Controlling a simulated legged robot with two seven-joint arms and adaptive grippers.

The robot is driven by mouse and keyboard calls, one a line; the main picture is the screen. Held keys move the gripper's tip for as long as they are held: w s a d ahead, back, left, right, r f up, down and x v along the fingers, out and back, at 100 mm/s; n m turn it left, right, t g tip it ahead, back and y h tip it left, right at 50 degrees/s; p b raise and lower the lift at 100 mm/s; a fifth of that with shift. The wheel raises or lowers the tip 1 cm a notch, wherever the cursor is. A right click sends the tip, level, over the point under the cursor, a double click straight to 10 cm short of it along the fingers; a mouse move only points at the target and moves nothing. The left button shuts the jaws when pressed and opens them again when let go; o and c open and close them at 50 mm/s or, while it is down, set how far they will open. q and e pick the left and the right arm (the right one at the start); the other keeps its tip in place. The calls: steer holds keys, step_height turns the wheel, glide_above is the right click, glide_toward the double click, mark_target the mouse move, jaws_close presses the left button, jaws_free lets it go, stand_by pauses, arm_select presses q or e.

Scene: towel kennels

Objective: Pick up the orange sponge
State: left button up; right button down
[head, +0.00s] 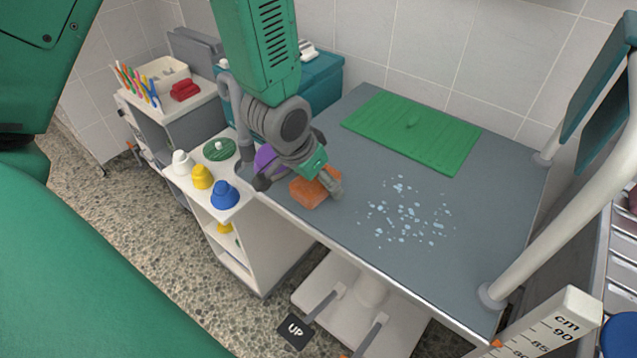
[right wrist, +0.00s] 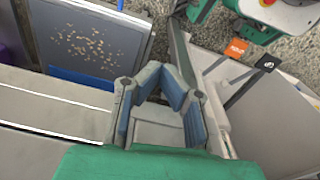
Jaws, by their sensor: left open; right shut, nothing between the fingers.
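The orange sponge (head: 308,194) lies on the grey table top near its front left edge, in the head view. My left gripper (head: 300,190) is open directly over it, with one finger on the left of the sponge and one close against its right end. I cannot tell whether either finger touches it. The gripper hides part of the sponge's top. My right gripper (right wrist: 160,75) shows in the right wrist view, shut and empty, away from the sponge.
A green mat (head: 400,130) lies at the back of the table, and pale blue spots (head: 405,213) are to the right of the sponge. A purple object (head: 264,159) is partly behind my left gripper. Yellow (head: 202,177) and blue (head: 225,195) cones stand on the white shelf. A white rail (head: 560,210) bounds the right.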

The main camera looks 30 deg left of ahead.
arm_select(q)
steer(key=shift+a+f, duration=0.3)
steer(key=shift+a, duration=0.2)
steer(key=shift+d, duration=0.55)
steer(key=c, duration=1.1)
steer(key=shift+o, duration=0.2)
steer(key=shift+a, duration=0.3)
arm_select(e)
steer(key=shift+a+r, duration=0.15)
steer(key=shift+a, duration=0.15)
